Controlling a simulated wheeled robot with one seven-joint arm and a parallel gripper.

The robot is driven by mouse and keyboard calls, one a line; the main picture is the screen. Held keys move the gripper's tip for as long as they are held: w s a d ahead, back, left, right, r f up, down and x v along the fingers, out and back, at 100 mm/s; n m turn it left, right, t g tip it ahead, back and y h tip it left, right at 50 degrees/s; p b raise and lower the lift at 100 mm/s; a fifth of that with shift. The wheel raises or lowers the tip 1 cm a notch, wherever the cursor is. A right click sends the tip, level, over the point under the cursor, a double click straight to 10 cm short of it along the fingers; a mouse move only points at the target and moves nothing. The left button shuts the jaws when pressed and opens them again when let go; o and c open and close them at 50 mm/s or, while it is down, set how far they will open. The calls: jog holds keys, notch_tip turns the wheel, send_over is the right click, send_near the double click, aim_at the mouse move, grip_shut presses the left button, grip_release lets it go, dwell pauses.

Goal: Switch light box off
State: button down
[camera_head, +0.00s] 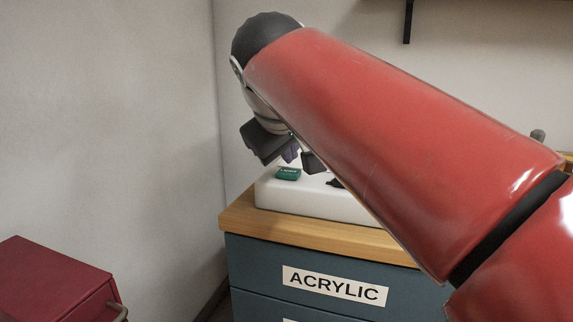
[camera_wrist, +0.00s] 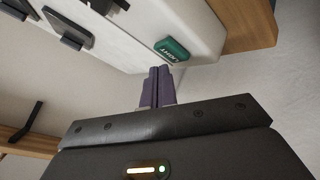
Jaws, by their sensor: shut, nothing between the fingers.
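The light box (camera_head: 318,200) is a white slab on the wooden top of a blue-grey cabinet. It also shows across the top of the wrist view (camera_wrist: 130,45). A green rocker switch with white lettering (camera_head: 288,173) sits near its left end; the same green switch (camera_wrist: 171,50) is close to my fingertips in the wrist view. My gripper (camera_wrist: 158,75) is shut and empty, its purple fingers together just below the switch in that picture. I cannot tell whether they touch it. In the head view my gripper (camera_head: 291,154) is partly hidden by my wrist, above the switch.
The cabinet (camera_head: 255,262) has a drawer labelled ACRYLIC and a wooden top (camera_head: 240,215). Dark clips (camera_wrist: 68,27) lie on the light box. A red cabinet (camera_head: 50,280) with a handle stands at lower left. Walls close off the corner behind.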

aim_at(288, 174)
notch_tip(288, 174, up, 6)
jog(key=p, duration=0.5)
jog(key=shift+s+f, duration=0.1)
dwell(0.4)
